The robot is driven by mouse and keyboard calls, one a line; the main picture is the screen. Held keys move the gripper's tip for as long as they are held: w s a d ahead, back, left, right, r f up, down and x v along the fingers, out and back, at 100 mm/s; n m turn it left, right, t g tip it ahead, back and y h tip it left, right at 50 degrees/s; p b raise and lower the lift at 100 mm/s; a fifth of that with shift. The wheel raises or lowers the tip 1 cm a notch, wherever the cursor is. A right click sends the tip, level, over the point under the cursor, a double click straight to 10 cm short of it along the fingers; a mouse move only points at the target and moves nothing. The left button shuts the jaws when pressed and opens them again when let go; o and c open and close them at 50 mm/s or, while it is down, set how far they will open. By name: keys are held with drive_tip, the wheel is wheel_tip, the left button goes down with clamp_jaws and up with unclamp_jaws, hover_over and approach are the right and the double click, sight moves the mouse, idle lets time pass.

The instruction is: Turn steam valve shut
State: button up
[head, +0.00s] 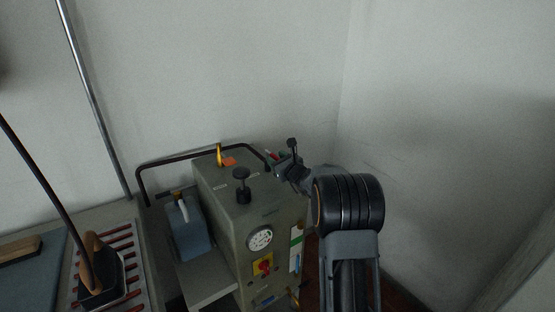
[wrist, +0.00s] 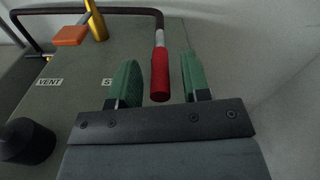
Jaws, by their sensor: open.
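The steam valve's lever appears to be the bar with a red grip (wrist: 160,75) and a pale shaft in the wrist view. The red grip lies between the two green pads of my gripper (wrist: 161,82), with a visible gap on each side. My gripper is open. A label starting with "S" (wrist: 107,80) is partly hidden by the left finger. In the head view my gripper (head: 279,159) is over the back right of the grey boiler box (head: 217,205). The lever is tiny there, and its pivot is hidden.
A yellow lever (wrist: 97,22) with an orange tag (wrist: 70,35) stands near the "VENT" label (wrist: 48,82). A black knob (head: 241,173) is on the box top. A dark rail (head: 185,151) runs behind. An iron (head: 98,270) stands left. Walls are close behind and right.

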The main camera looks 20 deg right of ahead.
clamp_jaws()
idle(0.5)
